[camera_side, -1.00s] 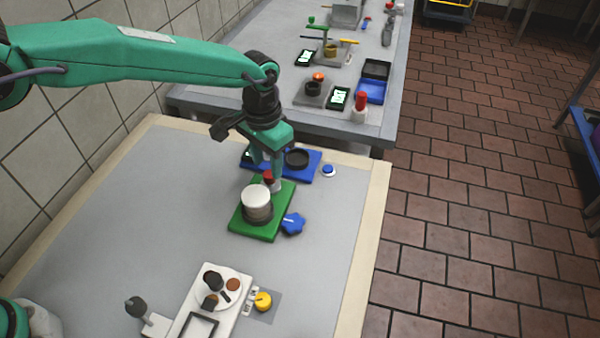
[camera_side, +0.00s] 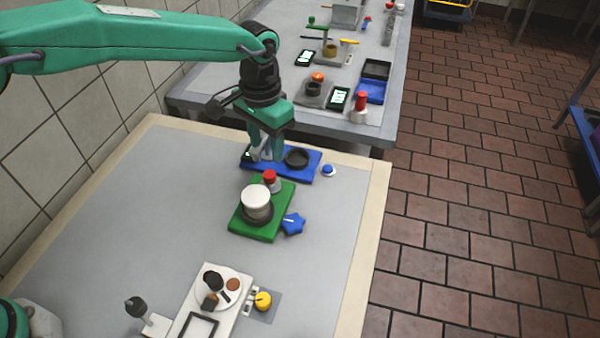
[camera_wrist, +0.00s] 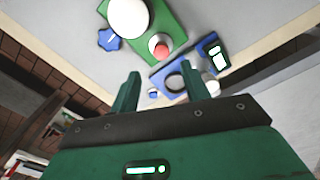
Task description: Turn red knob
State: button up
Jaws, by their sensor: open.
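The red knob (camera_side: 269,176) is a small red cap on a pale base. It stands upright at the back corner of the green plate (camera_side: 240,222), behind a white round block (camera_side: 256,198). It also shows in the wrist view (camera_wrist: 159,48), ahead of and between my fingertips. My gripper (camera_side: 266,148) is open and empty, fingers pointing down. It hangs behind the red knob, over the left part of the blue plate (camera_side: 309,170), and is clear of the knob. In the wrist view both fingers (camera_wrist: 160,78) stand apart with nothing held. The knob's turn angle cannot be told.
The blue plate carries a dark ring (camera_side: 297,158), with a blue button (camera_side: 328,170) beside it. A blue star-shaped knob (camera_side: 293,223) sits right of the green plate. A white unit with a yellow knob (camera_side: 263,301) is in front. The left of the grey table is free.

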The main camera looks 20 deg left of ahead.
aim_at(269, 173)
jog(key=n, duration=0.8)
jog(key=shift+w+n, duration=0.1)
jog(key=shift+n, duration=0.2)
jog(key=n, duration=0.9)
jog(key=shift+a, duration=0.1)
jog(key=shift+f, duration=0.1)
jog(key=shift+f, duration=3.85)
jog(key=c, duration=1)
